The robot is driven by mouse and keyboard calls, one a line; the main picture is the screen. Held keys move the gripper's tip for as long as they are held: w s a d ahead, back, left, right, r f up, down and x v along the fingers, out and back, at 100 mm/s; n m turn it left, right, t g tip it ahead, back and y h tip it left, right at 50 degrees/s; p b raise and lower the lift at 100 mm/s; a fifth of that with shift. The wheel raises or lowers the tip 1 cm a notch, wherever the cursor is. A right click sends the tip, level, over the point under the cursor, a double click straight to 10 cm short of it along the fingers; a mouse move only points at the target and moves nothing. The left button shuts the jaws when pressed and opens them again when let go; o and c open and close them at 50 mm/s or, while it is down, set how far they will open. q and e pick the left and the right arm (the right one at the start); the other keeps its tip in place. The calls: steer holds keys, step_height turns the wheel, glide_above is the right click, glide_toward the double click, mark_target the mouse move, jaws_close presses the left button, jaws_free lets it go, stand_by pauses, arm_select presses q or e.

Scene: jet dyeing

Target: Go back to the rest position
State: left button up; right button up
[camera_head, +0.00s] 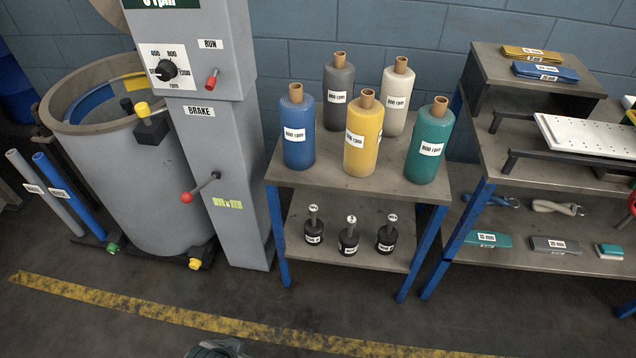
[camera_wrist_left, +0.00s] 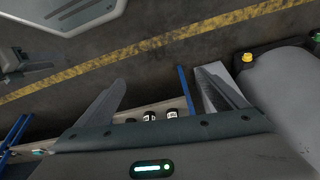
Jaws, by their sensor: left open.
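My left gripper (camera_wrist_left: 160,77) shows in the left wrist view with its two grey fingers spread wide apart. Nothing is between the fingers; the floor and the yellow line lie beyond them. In the head view only a small dark piece of my own body shows at the bottom edge, and I cannot tell which part it is.
A table (camera_head: 293,179) holds several yarn cones, with black weights (camera_head: 348,238) on its lower shelf. Left stand a grey machine column (camera_head: 228,170) and a round vat (camera_head: 165,190). A shelf unit (camera_head: 500,160) stands right. Floor in front, with a yellow line (camera_head: 190,318), is clear.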

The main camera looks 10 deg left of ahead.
arm_select(q)
steer(key=d+f+t, duration=0.1)
steer(key=f, duration=1.1)
steer(key=d+f+t+h, duration=0.1)
steer(key=d+f, duration=0.1)
steer(key=f, duration=1.1)
steer(key=shift+s+d+f, duration=0.25)
steer(key=shift+s+f, duration=0.05)
steer(key=shift+s, duration=0.15)
